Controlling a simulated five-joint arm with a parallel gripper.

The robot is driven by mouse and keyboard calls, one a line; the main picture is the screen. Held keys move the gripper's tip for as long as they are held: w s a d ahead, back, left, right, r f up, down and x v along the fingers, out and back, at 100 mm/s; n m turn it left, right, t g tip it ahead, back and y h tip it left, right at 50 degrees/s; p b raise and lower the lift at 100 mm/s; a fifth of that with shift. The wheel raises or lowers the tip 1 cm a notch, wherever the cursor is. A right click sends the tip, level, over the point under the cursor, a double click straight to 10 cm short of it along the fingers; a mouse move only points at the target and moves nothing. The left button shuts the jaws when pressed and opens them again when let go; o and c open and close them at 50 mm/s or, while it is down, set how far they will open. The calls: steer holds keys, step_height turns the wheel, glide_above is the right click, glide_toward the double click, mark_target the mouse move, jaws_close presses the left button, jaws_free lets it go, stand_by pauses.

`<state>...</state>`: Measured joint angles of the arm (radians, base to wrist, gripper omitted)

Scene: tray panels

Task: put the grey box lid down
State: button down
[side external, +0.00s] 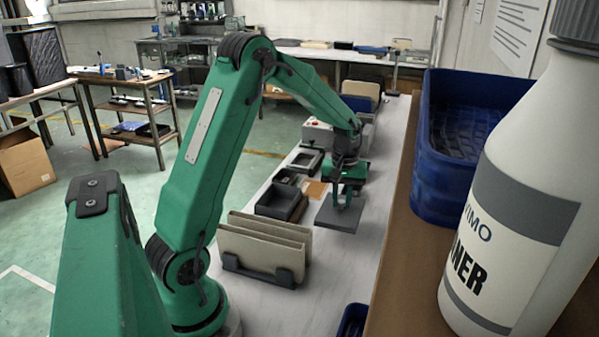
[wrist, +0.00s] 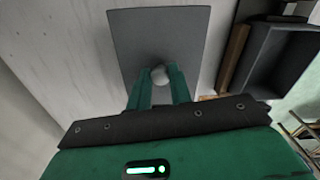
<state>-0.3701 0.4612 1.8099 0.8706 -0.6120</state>
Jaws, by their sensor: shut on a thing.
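The grey box lid (side external: 332,217) is a flat dark grey square plate at the centre right of the side external view. It also fills the top middle of the wrist view (wrist: 160,30). My gripper (side external: 346,204) is above the lid, with its green fingers pointing down. In the wrist view my gripper (wrist: 159,78) is shut on the lid's small round grey knob (wrist: 160,74). The lid looks about level over the pale bench top. I cannot tell whether its underside touches the bench.
An open dark box (side external: 280,204) stands left of the lid, with an orange-brown square (side external: 315,188) behind it. A rack of beige panels (side external: 265,243) is nearer. A blue crate (side external: 465,140) and a white bottle (side external: 520,210) stand right. Bare bench (side external: 340,262) lies in front.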

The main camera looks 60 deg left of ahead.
mark_target(338, 207)
steer(key=shift+w+a+f, duration=0.1)
steer(key=shift+a+f, duration=0.2)
steer(key=shift+a, duration=0.2)
steer(key=shift+w+a+f, duration=0.1)
steer(key=shift+a+f, duration=0.2)
steer(key=shift+a, duration=0.2)
steer(key=shift+f, duration=2)
steer(key=shift+f, duration=0.15)
steer(key=c, duration=1.3)
jaws_free()
step_height(338, 207, up, 12)
steer(key=shift+r, duration=0.2)
steer(key=shift+s+d, duration=0.1)
